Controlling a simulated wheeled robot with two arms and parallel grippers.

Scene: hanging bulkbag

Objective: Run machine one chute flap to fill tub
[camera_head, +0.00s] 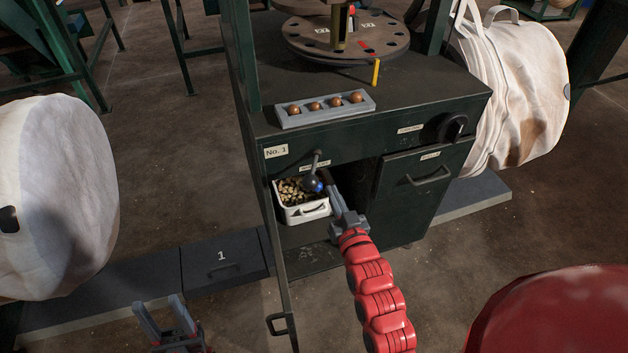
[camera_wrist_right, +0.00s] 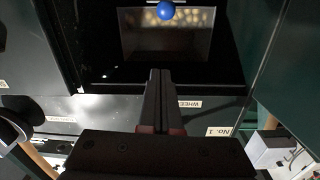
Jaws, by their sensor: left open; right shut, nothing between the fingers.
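The dark green machine marked No. 1 (camera_head: 277,151) stands in the middle of the head view. A white tub (camera_head: 306,214) sits in its lower opening, heaped with small tan and brown pieces (camera_head: 292,191). A lever with a dark knob (camera_head: 310,184) hangs over the tub, with a blue ball (camera_head: 319,187) beside it; the ball also shows in the right wrist view (camera_wrist_right: 165,11). My right gripper (camera_head: 331,187) is shut and empty, its tips close to the ball. Contact cannot be told. My left gripper (camera_head: 161,307) is open and empty at the bottom left. The chute flap cannot be made out.
A grey tray with several brown balls (camera_head: 325,109) and a round turntable (camera_head: 345,40) are on the machine top. Large white bags (camera_head: 60,195) hang at both sides. A red rounded shape fills the lower right.

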